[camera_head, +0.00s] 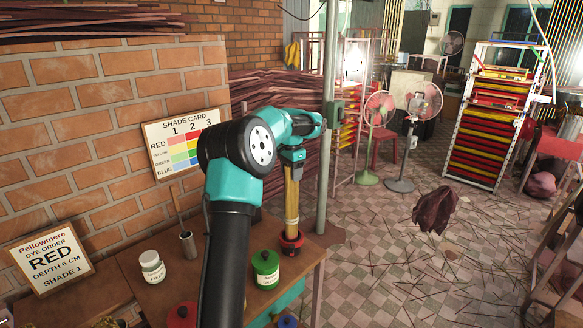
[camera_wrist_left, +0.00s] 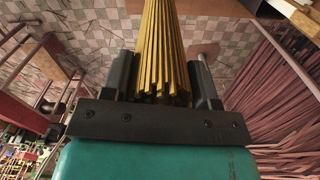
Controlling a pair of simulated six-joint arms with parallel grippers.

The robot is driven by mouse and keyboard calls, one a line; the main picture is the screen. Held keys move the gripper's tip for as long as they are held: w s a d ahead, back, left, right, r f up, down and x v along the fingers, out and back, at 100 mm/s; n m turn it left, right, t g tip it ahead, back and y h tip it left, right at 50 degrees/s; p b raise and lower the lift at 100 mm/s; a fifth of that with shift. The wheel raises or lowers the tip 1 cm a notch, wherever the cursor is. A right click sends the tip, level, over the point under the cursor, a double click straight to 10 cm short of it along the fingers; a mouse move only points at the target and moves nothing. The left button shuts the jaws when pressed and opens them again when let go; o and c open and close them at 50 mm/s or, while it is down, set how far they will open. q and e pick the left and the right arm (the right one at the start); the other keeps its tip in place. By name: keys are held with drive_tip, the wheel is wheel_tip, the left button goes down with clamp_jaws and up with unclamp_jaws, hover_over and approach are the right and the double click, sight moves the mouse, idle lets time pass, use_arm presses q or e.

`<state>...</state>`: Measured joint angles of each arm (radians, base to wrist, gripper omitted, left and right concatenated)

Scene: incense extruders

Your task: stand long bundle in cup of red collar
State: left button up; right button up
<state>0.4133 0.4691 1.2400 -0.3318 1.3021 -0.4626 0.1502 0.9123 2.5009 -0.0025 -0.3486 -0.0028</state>
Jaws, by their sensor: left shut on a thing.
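A long bundle of yellow-tan sticks (camera_head: 292,200) stands close to upright in the head view, with a paler band near its lower end. My left gripper (camera_head: 292,158) is shut on its upper part. The bundle's lower end meets the cup with the red collar (camera_head: 291,244) on the table's right side and appears to be inside its rim. How deep it sits is hidden. In the left wrist view the bundle (camera_wrist_left: 162,45) runs between the two dark fingers of my left gripper (camera_wrist_left: 161,76), stick ends towards the camera. My right gripper is not in view.
On the wooden table (camera_head: 218,285) stand a green jar (camera_head: 265,270), a white jar (camera_head: 152,267), a metal cup (camera_head: 188,243) with a stick and a red lid (camera_head: 182,316). An order sign (camera_head: 50,262) reads RED, shade 1, depth 6 cm. A shade card (camera_head: 180,141) hangs behind.

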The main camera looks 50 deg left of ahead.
use_arm(q)
drive_tip(key=shift+f, duration=1.25)
drive_tip(key=o, duration=1.5)
wheel_tip(320, 180, up, 17)
drive_tip(key=shift+r, duration=0.15)
